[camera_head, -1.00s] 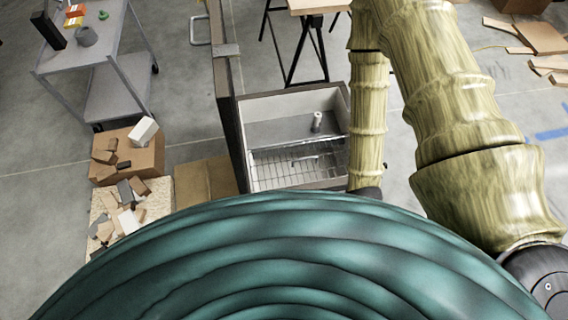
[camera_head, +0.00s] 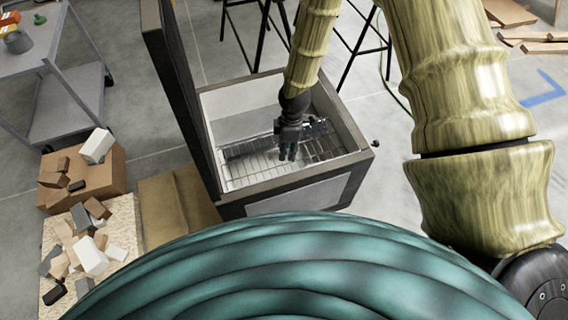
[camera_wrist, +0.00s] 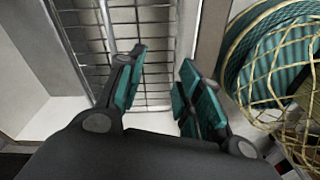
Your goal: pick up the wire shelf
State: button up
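The wire shelf (camera_head: 245,168) is a silvery metal grid lying inside an open box-like cabinet (camera_head: 300,186) with pale inner walls and a dark rim. It also fills the upper middle of the wrist view (camera_wrist: 150,14). My gripper (camera_head: 287,152) is over the shelf, inside the cabinet's opening in the head view. In the wrist view my gripper (camera_wrist: 160,82) has its two teal-padded fingers apart, with shelf wires showing between and beyond them. Nothing is held. I cannot tell whether the fingertips touch the wires. My gripper hides part of the shelf.
The cabinet's raised dark door (camera_head: 178,85) stands at its left. Cardboard boxes (camera_head: 165,205) and a pile of blocks (camera_head: 85,240) lie further left. A grey cart (camera_head: 68,95) stands at the back left. Stool legs (camera_head: 365,40) stand behind.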

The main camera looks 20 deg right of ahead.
aim_at(270, 157)
jog(key=w+d+n+h+b, duration=0.1)
jog(key=w+d+n+b, duration=0.1)
jog(key=w+n+b, duration=0.35)
jog(key=shift+m, duration=0.95)
jog(key=f, duration=0.1)
jog(key=w+f, duration=0.1)
jog(key=f, duration=0.1)
jog(key=f+p, duration=0.1)
jog(key=f, duration=0.1)
jog(key=shift+w+a, duration=0.15)
jog(key=shift+w, duration=0.25)
jog(key=shift+w+a+f+b, duration=0.1)
jog(key=shift+f+b, duration=0.05)
jog(key=shift+f, duration=1.25)
jog(key=shift+a+f+b, duration=0.1)
jog(key=shift+f+b, duration=0.05)
jog(key=shift+f, duration=1.2)
grip_shut()
